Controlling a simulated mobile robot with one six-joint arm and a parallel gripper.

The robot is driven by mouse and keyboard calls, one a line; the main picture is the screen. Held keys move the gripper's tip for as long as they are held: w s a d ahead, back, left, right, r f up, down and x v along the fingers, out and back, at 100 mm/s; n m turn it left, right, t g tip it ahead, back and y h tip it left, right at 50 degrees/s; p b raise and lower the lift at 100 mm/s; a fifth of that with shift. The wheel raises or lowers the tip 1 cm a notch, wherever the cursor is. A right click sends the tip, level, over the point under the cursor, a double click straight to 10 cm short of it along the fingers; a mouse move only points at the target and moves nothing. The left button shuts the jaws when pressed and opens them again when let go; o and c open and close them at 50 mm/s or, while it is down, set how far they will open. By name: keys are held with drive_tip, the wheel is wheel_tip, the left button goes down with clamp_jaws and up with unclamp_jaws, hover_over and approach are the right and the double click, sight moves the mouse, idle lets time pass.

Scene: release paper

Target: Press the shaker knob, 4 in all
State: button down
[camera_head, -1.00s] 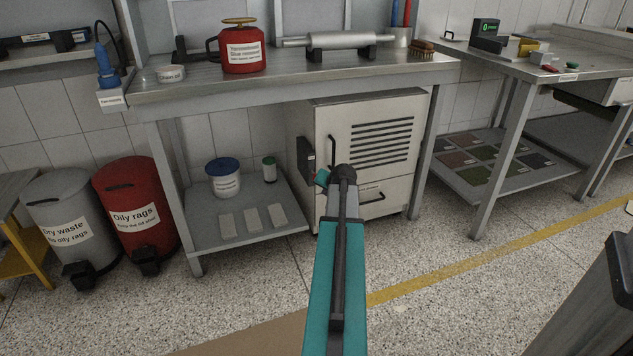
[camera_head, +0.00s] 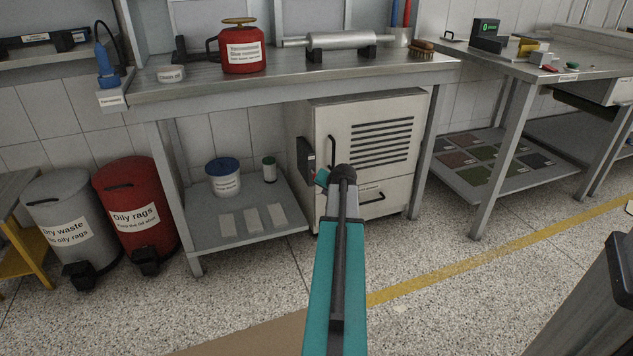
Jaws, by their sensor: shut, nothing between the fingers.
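I cannot make out a shaker or its knob for certain in this view. My teal arm rises from the bottom centre and ends at a dark joint in front of a cream cabinet (camera_head: 350,108). My gripper does not show; only a small teal piece sticks out left of that joint. A dark box (camera_head: 306,155) sits by the cabinet's left edge, close to the joint in the picture.
A steel bench (camera_head: 200,86) bears a red can (camera_head: 240,49), a metal roller (camera_head: 335,41) and a brush (camera_head: 422,49). A grey bin (camera_head: 62,215) and a red bin (camera_head: 138,205) stand left. A second bench (camera_head: 545,75) stands right. Speckled floor lies open in front.

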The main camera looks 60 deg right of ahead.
idle(0.8)
